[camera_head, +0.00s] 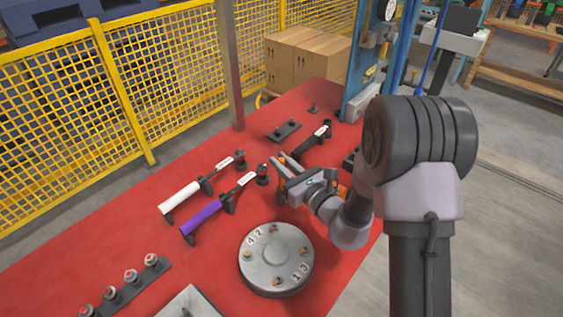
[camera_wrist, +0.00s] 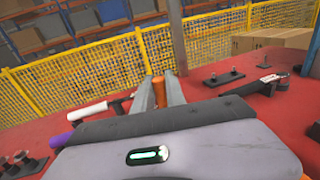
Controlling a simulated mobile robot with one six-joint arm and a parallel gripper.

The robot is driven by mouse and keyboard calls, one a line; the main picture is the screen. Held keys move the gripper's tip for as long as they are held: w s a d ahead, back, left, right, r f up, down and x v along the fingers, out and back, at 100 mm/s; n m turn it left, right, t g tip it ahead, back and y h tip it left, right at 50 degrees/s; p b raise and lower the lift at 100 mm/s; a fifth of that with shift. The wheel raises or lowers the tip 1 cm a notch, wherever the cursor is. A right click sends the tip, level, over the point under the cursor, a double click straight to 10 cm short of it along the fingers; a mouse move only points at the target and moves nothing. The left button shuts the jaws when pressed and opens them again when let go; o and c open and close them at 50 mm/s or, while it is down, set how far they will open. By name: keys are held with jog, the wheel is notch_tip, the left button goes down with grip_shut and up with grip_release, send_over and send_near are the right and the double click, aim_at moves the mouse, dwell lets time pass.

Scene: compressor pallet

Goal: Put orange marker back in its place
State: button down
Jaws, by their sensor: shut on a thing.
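My gripper (camera_head: 277,160) is shut on an orange marker (camera_wrist: 157,90), which shows as a short orange cylinder between the two grey fingers in the wrist view. In the head view only a small orange bit shows at the fingertips, above the red table (camera_head: 110,235). A black holder (camera_head: 310,141) with a white label lies just beyond the fingers, with no coloured body visible on it. A white marker (camera_head: 180,201) and a purple marker (camera_head: 201,220) rest in similar labelled black holders to the left.
A round grey metal disc (camera_head: 275,258) with numbers stands in front of my gripper. A black plate with pegs (camera_head: 284,131) lies behind. A strip of red-topped buttons (camera_head: 131,277) is at front left. Cardboard boxes (camera_head: 308,55) and a yellow fence (camera_head: 65,110) are beyond the table.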

jog(key=shift+f+b, duration=1.35)
jog(key=shift+f, duration=0.3)
jog(key=c, duration=1.3)
grip_release()
jog(key=p+v, duration=0.4)
jog(key=v, duration=1.3)
jog(key=shift+d, duration=0.2)
jog(key=shift+s, duration=0.15)
